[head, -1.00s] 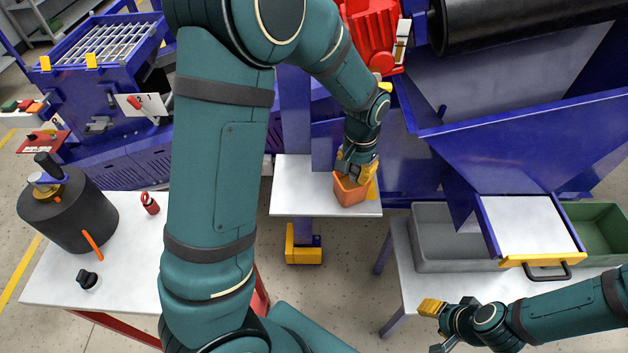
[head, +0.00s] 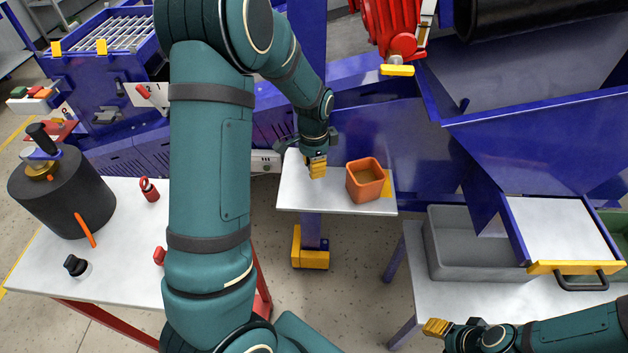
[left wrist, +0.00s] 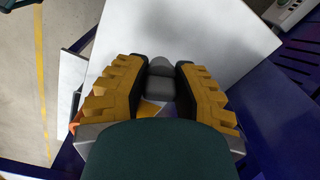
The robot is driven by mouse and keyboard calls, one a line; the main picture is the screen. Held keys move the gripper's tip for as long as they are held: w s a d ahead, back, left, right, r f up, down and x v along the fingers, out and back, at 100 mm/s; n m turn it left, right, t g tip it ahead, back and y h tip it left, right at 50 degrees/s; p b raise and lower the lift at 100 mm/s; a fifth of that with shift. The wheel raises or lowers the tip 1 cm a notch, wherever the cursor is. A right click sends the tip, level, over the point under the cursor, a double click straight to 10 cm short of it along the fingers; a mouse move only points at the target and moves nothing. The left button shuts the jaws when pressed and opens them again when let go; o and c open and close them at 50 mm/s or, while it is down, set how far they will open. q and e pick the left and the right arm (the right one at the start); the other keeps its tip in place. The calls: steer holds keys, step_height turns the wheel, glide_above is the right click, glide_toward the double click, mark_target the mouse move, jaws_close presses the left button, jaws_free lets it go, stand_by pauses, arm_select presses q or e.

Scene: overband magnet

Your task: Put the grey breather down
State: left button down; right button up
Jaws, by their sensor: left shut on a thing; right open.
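My left gripper (head: 317,168) is over the small white shelf (head: 310,195), left of an orange cup (head: 365,182). In the left wrist view its yellow-padded fingers (left wrist: 160,88) are shut on the grey breather (left wrist: 160,82), a small rounded grey piece. The breather is over the white shelf top (left wrist: 200,30); I cannot tell whether it touches it. In the head view the gripper hides it. My right gripper (head: 440,332) is open and empty at the lower right, in front of the right table (head: 425,290).
A yellow patch (head: 388,186) lies beside the cup. A blue frame stands behind the shelf. A grey bin (head: 450,255) is on the right table. The left table holds a black cylinder (head: 62,200), a black knob (head: 75,265) and red pieces (head: 149,190). The shelf's front left is bare.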

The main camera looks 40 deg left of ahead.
mark_target(314, 186)
arm_select(q)
steer(key=shift+f+b, duration=0.55)
steer(key=shift+f, duration=1.75)
steer(key=shift+r, duration=0.1)
steer(key=shift+f, duration=0.25)
steer(key=c, duration=0.8)
jaws_free()
steer(key=shift+r, duration=0.1)
